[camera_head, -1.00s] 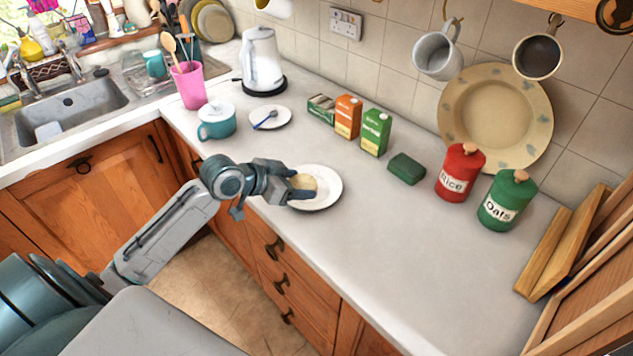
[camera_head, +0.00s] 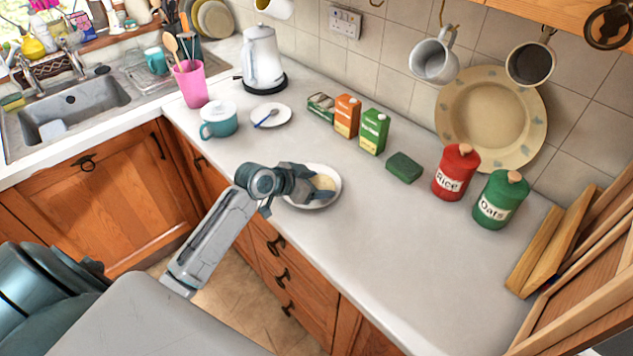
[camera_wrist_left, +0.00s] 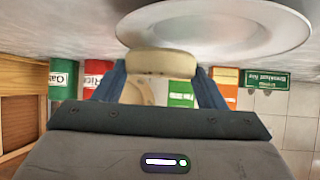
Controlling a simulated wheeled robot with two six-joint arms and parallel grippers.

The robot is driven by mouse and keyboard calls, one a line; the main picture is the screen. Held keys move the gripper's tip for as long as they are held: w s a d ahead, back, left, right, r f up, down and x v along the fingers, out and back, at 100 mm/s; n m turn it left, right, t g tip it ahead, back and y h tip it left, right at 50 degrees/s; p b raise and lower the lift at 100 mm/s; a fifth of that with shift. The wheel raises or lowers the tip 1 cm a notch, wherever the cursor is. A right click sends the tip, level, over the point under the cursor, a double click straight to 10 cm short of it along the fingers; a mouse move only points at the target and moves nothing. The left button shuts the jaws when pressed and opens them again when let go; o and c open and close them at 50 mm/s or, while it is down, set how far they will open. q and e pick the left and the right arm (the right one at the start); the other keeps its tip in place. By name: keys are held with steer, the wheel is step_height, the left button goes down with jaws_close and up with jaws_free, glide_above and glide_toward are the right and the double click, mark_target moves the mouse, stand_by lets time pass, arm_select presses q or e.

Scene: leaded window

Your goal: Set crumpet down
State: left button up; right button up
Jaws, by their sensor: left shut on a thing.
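The crumpet (camera_head: 323,183) is a pale round piece, held at the white plate (camera_head: 331,199) near the counter's front edge. My left gripper (camera_head: 308,188) reaches in from the left, over the plate, and is shut on the crumpet. In the left wrist view the crumpet (camera_wrist_left: 161,63) sits between the two blue-grey fingers (camera_wrist_left: 160,86), and the plate (camera_wrist_left: 215,28) is close by it. I cannot tell whether the crumpet touches the plate. My right gripper is not in view.
Cartons (camera_head: 373,132), a green block (camera_head: 404,167), a red Rice jar (camera_head: 455,172) and a green Oats jar (camera_head: 500,199) stand behind. The counter's right front (camera_head: 420,270) is clear.

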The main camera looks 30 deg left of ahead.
arm_select(q)
steer(key=shift+f, duration=0.1)
steer(key=shift+f+b, duration=0.3)
steer(key=shift+f, duration=0.1)
steer(key=o, duration=1)
steer(key=shift+r, duration=0.1)
steer(key=shift+r, duration=0.1)
steer(key=shift+r+p, duration=0.35)
steer(key=shift+s+a, duration=0.2)
steer(key=shift+a, duration=0.05)
steer(key=shift+b+v, duration=1.25)
steer(key=shift+v, duration=4.5)
